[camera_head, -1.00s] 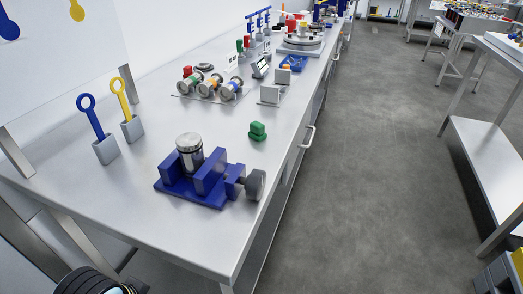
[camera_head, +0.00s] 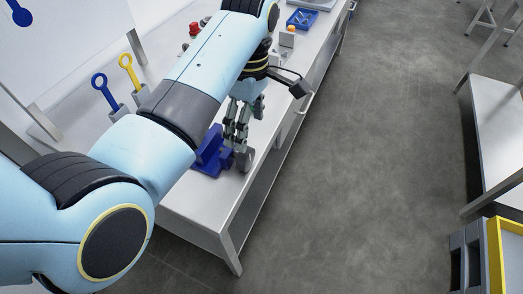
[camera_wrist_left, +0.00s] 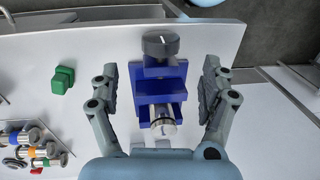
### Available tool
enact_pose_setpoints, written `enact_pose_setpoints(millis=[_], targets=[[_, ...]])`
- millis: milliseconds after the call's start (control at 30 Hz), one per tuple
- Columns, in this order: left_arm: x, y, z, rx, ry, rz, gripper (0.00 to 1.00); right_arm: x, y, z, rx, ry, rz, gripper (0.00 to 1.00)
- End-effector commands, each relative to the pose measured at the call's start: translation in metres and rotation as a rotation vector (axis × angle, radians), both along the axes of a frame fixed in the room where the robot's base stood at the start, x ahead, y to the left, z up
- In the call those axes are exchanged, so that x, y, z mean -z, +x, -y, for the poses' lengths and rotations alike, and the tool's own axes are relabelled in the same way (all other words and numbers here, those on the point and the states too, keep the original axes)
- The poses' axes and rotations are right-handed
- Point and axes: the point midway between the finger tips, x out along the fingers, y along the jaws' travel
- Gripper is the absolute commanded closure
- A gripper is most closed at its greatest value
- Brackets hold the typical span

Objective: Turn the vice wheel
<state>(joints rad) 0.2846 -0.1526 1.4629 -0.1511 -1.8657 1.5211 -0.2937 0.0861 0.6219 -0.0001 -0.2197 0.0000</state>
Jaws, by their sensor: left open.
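The blue vice (camera_wrist_left: 148,83) stands on the metal table, with its grey wheel (camera_wrist_left: 160,44) at the table's edge side. A silver cylinder (camera_wrist_left: 162,126) sits in the vice. In the head view the vice (camera_head: 211,152) is partly hidden by my left arm, and the grey wheel (camera_head: 245,158) shows just below the gripper. My left gripper (camera_head: 237,138) points down over the vice. In the left wrist view the left gripper (camera_wrist_left: 158,80) is open, one finger on each side of the vice, apart from it. My right gripper is not in view.
A green block (camera_wrist_left: 63,80) lies beside the vice. Several spools (camera_wrist_left: 35,142) lie farther off. Blue and yellow ring-topped tools (camera_head: 103,92) stand at the left. A blue tray (camera_head: 302,19) is at the back. The floor (camera_head: 380,150) to the right is clear.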

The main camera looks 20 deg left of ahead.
Motion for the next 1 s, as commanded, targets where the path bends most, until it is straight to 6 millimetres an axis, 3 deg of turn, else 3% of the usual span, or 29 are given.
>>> enact_pose_setpoints(millis=[167,433,600,800,1000], targets=[[0.012,0.001,0.003,-0.035,0.006,-0.015,0.20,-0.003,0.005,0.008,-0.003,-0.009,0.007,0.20],[0.065,-0.006,0.002,-0.033,0.005,-0.015,0.20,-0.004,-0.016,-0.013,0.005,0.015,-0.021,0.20],[0.091,-0.009,0.002,-0.032,0.006,-0.013,0.20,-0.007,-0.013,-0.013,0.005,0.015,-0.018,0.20],[0.105,-0.011,0.001,-0.032,0.005,-0.010,0.20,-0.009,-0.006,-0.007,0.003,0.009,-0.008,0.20],[0.106,-0.011,0.002,-0.032,0.004,-0.009,0.20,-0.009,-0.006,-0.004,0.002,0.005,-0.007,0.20]])
